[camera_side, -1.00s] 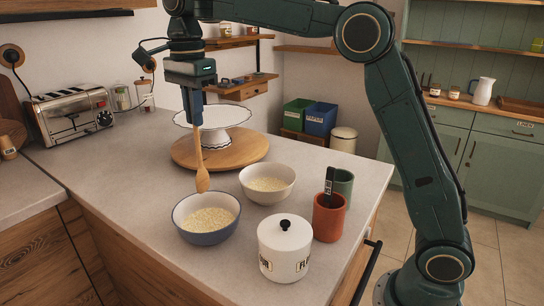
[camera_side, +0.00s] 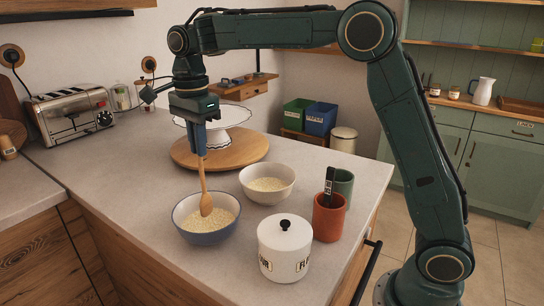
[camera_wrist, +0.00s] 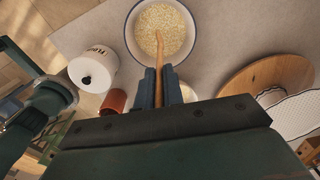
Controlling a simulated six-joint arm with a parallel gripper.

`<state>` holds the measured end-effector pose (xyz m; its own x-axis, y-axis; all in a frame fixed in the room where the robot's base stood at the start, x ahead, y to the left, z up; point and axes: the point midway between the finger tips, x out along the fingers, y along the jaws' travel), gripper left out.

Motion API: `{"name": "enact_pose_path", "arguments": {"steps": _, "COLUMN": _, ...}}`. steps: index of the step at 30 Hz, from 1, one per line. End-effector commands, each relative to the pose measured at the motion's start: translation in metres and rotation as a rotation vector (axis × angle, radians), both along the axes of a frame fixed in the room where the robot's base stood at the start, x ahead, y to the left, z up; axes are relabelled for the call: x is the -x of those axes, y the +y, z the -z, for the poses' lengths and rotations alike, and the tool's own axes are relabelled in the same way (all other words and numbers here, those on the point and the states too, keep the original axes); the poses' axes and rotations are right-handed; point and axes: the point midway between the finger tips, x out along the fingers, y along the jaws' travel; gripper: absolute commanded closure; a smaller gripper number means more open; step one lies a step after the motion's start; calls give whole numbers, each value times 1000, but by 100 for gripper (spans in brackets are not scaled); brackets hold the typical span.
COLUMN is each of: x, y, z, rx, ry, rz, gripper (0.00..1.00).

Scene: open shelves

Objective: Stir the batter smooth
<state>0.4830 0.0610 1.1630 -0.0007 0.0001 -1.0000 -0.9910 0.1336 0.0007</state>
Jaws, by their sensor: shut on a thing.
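A blue bowl with a pale rim (camera_side: 181,224) stands on the counter and holds lumpy, pale batter (camera_side: 220,221). It also shows at the top of the wrist view (camera_wrist: 131,50). My gripper (camera_side: 202,152) is shut on a wooden spoon (camera_side: 203,178) and holds it nearly upright above the bowl. The spoon's head is down at the batter, near the bowl's middle. In the wrist view the spoon handle (camera_wrist: 159,48) runs from between my fingers (camera_wrist: 159,75) to the batter. How deep the spoon head sits is hard to tell.
A white bowl (camera_side: 267,195) with pale contents stands close behind right. A lidded flour canister (camera_side: 284,254) and a terracotta cup (camera_side: 328,222) stand to the right. A wooden board (camera_side: 185,158) carries a white cake stand (camera_side: 231,119) behind. The counter left of the blue bowl is clear.

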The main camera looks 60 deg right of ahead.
Motion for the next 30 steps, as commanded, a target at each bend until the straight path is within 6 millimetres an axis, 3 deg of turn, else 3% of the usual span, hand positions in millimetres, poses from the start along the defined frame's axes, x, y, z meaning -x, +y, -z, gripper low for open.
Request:
{"name": "enact_pose_path", "arguments": {"steps": 15, "x": 0, "y": 0, "z": 36, "rx": 0, "ry": 1, "rz": 0, "gripper": 100}}
{"name": "enact_pose_path", "arguments": {"steps": 30, "x": 0, "y": 0, "z": 46, "rx": 0, "ry": 0, "rz": 0, "gripper": 100}}
